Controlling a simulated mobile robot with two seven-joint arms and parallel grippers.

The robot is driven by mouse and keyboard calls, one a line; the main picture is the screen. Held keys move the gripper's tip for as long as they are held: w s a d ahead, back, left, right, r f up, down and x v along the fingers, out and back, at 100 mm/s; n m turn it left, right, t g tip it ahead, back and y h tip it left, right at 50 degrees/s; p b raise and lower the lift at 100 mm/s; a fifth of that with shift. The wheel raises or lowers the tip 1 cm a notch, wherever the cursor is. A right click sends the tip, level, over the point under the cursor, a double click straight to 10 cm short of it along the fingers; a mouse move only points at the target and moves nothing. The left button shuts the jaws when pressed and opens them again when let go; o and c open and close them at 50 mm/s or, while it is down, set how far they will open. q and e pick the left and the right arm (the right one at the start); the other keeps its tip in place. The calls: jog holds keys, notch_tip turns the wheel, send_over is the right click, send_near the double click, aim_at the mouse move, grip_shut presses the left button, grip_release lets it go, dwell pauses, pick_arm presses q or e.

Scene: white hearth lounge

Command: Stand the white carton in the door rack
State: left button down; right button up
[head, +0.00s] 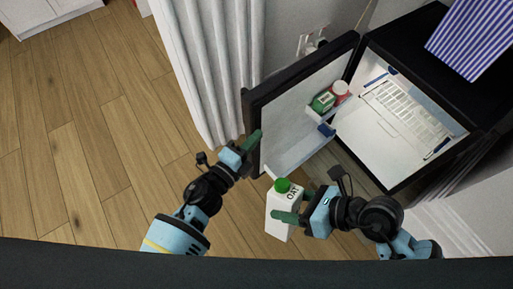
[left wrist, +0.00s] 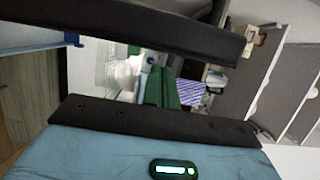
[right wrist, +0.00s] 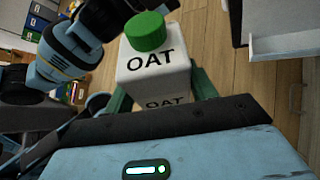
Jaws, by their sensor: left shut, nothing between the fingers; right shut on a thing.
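The white carton (head: 282,214), lettered OAT with a green cap, is between the fingers of my right gripper (head: 293,206), which is shut on it.
A green carton (head: 322,102) and a red-capped jar (head: 340,91) stand on the door toward the hinge side. The fridge interior (head: 400,120) is open, with a wire shelf. A white curtain (head: 212,70) hangs left of the door. Wooden floor (head: 85,130) is clear at left.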

pick_arm(q)
jog(key=shift+w+a, duration=0.35)
